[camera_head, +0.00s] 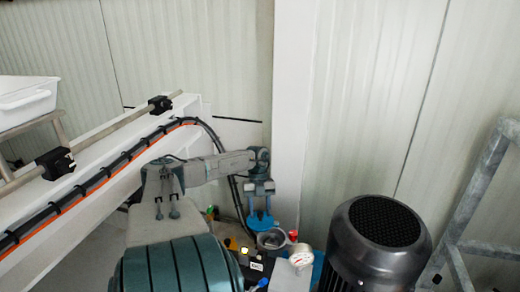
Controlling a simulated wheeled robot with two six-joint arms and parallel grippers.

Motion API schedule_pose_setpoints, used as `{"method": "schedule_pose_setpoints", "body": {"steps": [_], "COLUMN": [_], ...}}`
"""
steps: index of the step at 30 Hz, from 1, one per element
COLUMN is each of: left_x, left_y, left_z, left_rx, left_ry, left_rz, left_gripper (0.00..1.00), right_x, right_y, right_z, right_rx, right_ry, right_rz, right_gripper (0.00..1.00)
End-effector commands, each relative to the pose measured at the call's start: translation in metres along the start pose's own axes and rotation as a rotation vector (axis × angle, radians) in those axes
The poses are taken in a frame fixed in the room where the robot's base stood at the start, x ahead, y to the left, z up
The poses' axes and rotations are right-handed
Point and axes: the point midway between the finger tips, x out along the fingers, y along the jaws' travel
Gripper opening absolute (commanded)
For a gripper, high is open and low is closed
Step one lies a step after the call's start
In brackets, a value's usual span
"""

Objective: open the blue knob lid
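The blue knob lid (261,221) shows as a small bright blue round piece low in the middle of the head view. A grey round opening (271,240) lies just in front of it and looks uncovered, with the lid at its far edge. My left gripper (261,205) points down right at the lid, with its fingertips at or touching the lid's top. Whether the fingers are closed on it is too small to tell. My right gripper is out of view.
A dark motor with a round grille (386,221) stands close on the right. A white-faced gauge (301,256) and a red knob (293,235) sit beside the opening. A white beam with cables (95,165) runs on the left. A white wall post (294,110) rises behind.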

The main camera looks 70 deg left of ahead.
Motion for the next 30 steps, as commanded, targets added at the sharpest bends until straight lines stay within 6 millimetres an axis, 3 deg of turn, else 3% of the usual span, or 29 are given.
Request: {"method": "schedule_pose_setpoints", "body": {"steps": [8,21,30], "left_x": [-0.006,-0.069,-0.075], "left_y": [0.000,-0.001,0.000], "left_z": [0.001,0.001,0.000], "left_rx": [0.000,0.000,0.000], "left_ry": [-0.003,-0.002,0.000], "left_rz": [0.000,-0.002,0.000], "left_gripper": [0.43,0.43,0.43], "right_x": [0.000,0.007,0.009], "right_y": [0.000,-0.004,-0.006], "right_z": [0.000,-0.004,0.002], "right_rx": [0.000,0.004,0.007], "right_ry": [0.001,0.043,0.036], "right_rz": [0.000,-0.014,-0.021], "right_gripper": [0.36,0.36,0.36]}}
